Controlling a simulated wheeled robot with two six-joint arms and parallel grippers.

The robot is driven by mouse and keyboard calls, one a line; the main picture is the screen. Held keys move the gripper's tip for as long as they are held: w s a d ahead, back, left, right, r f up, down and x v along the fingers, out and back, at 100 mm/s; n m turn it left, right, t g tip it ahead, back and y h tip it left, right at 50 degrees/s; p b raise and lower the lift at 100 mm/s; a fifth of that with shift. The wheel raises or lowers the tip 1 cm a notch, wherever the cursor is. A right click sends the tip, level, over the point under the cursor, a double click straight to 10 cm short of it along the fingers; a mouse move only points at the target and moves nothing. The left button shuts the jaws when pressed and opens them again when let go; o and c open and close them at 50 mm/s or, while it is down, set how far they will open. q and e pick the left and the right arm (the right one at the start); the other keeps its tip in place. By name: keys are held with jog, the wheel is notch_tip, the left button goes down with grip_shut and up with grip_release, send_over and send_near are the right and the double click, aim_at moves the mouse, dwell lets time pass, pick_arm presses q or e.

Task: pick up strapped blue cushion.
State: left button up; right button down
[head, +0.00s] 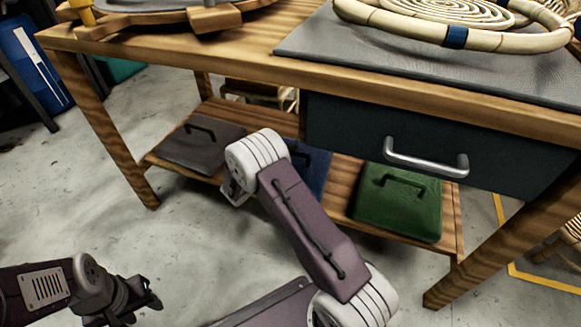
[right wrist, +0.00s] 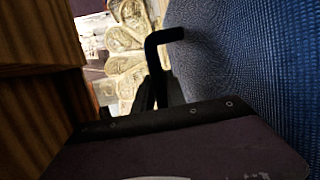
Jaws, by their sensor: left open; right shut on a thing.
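The blue cushion (head: 316,178) is on the lower shelf of the wooden bench, between a grey and a green cushion. My right arm hides much of it in the head view. In the right wrist view its blue woven face (right wrist: 265,70) fills the right side. Its black strap (right wrist: 163,38) stands out from that face, and my right gripper (right wrist: 160,90) is shut on the strap. The fingertips' exact hold is dark and partly hidden. My left gripper (head: 150,295) is open and empty over the floor at lower left, apart from the bench.
The grey cushion (head: 201,146) and green cushion (head: 399,205) also have black straps. A dark drawer (head: 440,140) with a metal handle hangs above the shelf at right. A rattan ring piece (head: 455,36) lies on a grey mat on top. Bare floor (head: 100,215) lies at left.

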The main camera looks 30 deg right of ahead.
jog(key=shift+r, duration=0.1)
notch_tip(320, 180, up, 5)
jog(key=p, duration=0.4)
jog(key=shift+p, duration=0.4)
jog(key=s+a+r+p, duration=0.1)
jog(key=s+r+p, duration=0.4)
jog(key=s, duration=0.6)
jog(key=shift+s+r+p, duration=0.3)
jog(key=shift+r+p, duration=0.1)
jog(key=shift+p, duration=0.3)
